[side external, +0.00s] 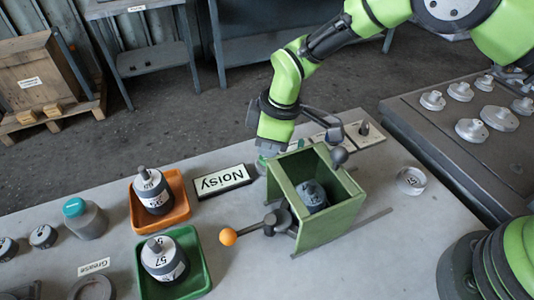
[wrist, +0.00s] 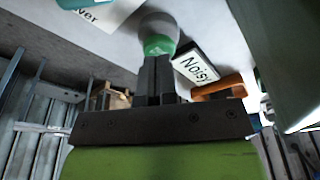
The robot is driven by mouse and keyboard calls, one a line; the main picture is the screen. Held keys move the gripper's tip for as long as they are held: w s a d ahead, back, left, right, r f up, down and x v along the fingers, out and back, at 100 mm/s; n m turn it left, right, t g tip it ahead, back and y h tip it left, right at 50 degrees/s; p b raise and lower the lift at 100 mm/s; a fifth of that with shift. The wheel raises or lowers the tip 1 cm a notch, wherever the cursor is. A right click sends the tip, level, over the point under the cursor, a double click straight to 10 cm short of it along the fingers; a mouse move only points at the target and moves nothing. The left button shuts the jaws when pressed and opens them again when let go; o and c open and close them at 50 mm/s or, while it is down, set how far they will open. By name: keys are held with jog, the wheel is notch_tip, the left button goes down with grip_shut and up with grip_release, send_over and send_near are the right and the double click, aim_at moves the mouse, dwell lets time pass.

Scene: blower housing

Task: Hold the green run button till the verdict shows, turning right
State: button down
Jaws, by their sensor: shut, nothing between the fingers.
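In the wrist view, my gripper (wrist: 157,62) has its two dark fingers together, with nothing between them. The tips meet the green button (wrist: 159,45) on its round grey base; I cannot tell how far it is pressed. In the side view, my gripper (side external: 266,148) points down behind the left back corner of the green box (side external: 331,226), and only a sliver of green shows there. A grey blower part (side external: 312,196) sits inside the open-topped box. A white plate reading "Noisy" (side external: 221,181) lies left of the box; it also shows in the wrist view (wrist: 196,66).
A lever with an orange ball (side external: 228,236) sticks out left of the box. Numbered parts stand in an orange tray (side external: 184,203) and a green tray (side external: 139,285). A teal-capped bottle (side external: 85,222) is at left. A loose part (side external: 411,180) stands right of the box.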

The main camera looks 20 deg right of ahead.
dwell(0.4)
jog(key=shift+w+a+v, duration=0.1)
jog(key=shift+a+v, duration=0.05)
jog(key=shift+v, duration=0.85)
jog(key=shift+w+a+v, duration=0.1)
jog(key=shift+a+v, duration=0.1)
jog(key=shift+v, duration=0.75)
jog(key=shift+w+a+v, duration=0.1)
jog(key=shift+a+v, duration=0.05)
jog(key=shift+v, duration=0.85)
jog(key=shift+r, duration=0.1)
jog(key=s+d+r+m+t, duration=0.1)
jog(key=s+d+r+m, duration=0.3)
jog(key=r, duration=0.5)
jog(key=s+d+r+m+t, duration=0.2)
jog(key=d+r+m, duration=0.1)
jog(key=d+r, duration=0.5)
jog(key=s+d+r+m+t, duration=0.1)
jog(key=s+d+r+m, duration=0.1)
jog(key=s, duration=0.6)
jog(key=s+d+r+m+t, duration=0.1)
jog(key=s+d+m+t, duration=0.1)
jog(key=s+d+m, duration=0.2)
jog(key=s+m, duration=0.3)
jog(key=s, duration=0.2)
jog(key=shift+d+r, duration=0.3)
jog(key=shift+r, duration=0.05)
